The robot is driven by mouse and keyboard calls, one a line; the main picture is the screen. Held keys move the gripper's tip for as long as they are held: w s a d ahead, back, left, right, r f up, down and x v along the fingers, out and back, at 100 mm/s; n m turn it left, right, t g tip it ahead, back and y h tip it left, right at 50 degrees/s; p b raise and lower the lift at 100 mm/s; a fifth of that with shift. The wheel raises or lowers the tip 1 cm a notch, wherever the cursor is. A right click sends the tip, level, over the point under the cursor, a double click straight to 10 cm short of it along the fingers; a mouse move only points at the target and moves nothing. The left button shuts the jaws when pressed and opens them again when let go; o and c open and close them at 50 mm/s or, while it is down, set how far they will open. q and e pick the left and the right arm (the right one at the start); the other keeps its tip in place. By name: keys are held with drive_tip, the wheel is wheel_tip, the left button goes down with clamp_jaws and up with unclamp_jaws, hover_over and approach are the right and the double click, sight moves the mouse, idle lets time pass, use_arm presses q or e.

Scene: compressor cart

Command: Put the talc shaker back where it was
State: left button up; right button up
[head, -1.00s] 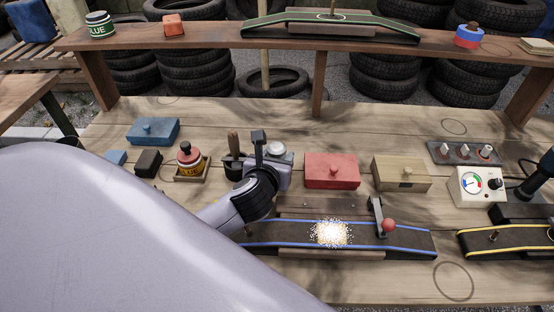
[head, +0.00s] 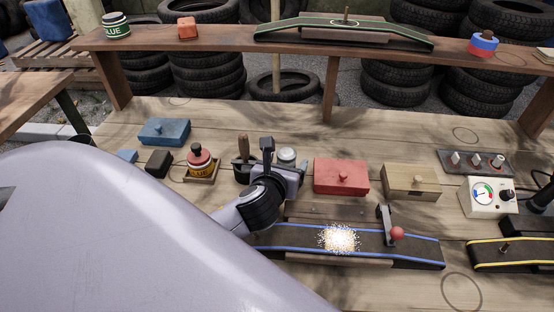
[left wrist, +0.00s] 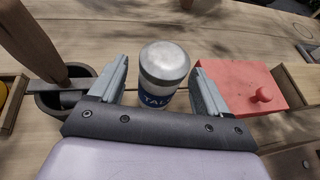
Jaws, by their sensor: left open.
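The talc shaker (left wrist: 163,70) has a silver domed top and a blue label reading "TA…". It stands upright on the wooden bench, and its pale top also shows in the head view (head: 287,156), partly behind my gripper. My left gripper (head: 277,163) is open. In the left wrist view its two fingers (left wrist: 160,78) stand one on each side of the shaker, with visible gaps, so they are not closed on it. The shaker's lower part is hidden by the gripper body. My right gripper is not in view.
A dark pot with a wooden-handled tool (left wrist: 62,85) stands close left of the fingers; a red lidded box (left wrist: 250,92) is close right. White powder (head: 339,239) lies on the blue-edged strip (head: 290,236). A circle outline (head: 461,291) marks bare bench at front right.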

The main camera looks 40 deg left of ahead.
use_arm(q)
drive_tip(key=v, duration=1)
drive_tip(key=shift+s+r+p, duration=0.25)
drive_tip(key=shift+s+p, duration=0.05)
drive_tip(key=shift+p, duration=0.15)
drive_tip(key=shift+d, duration=0.1)
